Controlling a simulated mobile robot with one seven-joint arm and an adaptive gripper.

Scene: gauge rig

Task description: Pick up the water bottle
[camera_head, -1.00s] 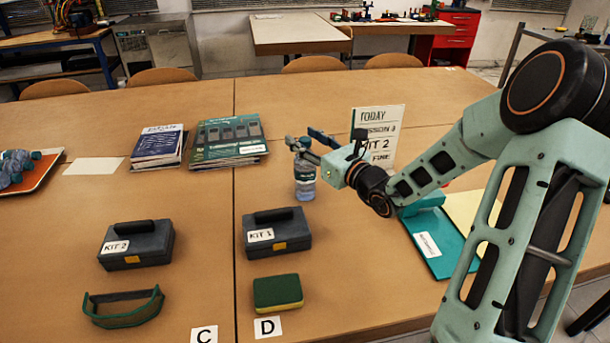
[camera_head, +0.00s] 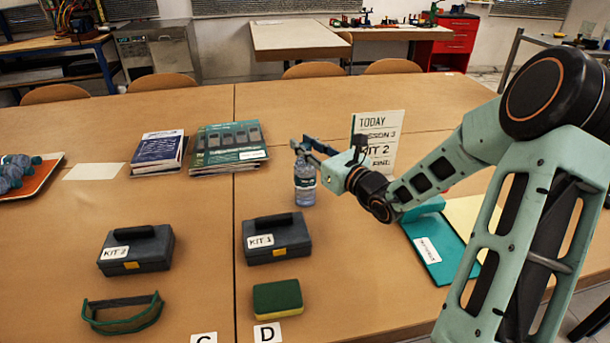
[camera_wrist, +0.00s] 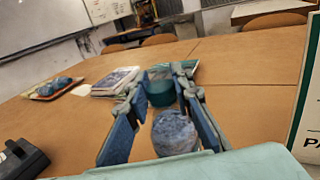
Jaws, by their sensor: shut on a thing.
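The water bottle (camera_head: 305,186) is clear with a dark teal label and stands upright on the table, behind the KIT 1 case. My gripper (camera_head: 304,152) is at its upper part, reaching in from the right. In the wrist view my gripper (camera_wrist: 158,110) has its two blue-padded fingers on either side of the bottle (camera_wrist: 174,133), shut on it. A teal part and a pale blue-grey part show between the fingers. The fingers partly hide the bottle's top in the head view, so the exact contact is hard to see.
KIT 1 (camera_head: 277,239) and KIT 2 (camera_head: 136,248) cases, a sponge (camera_head: 277,298) and goggles (camera_head: 122,313) lie in front. Books (camera_head: 228,145) are behind left. A TODAY sign (camera_head: 378,127) stands close behind my gripper. A teal folder (camera_head: 437,243) lies right.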

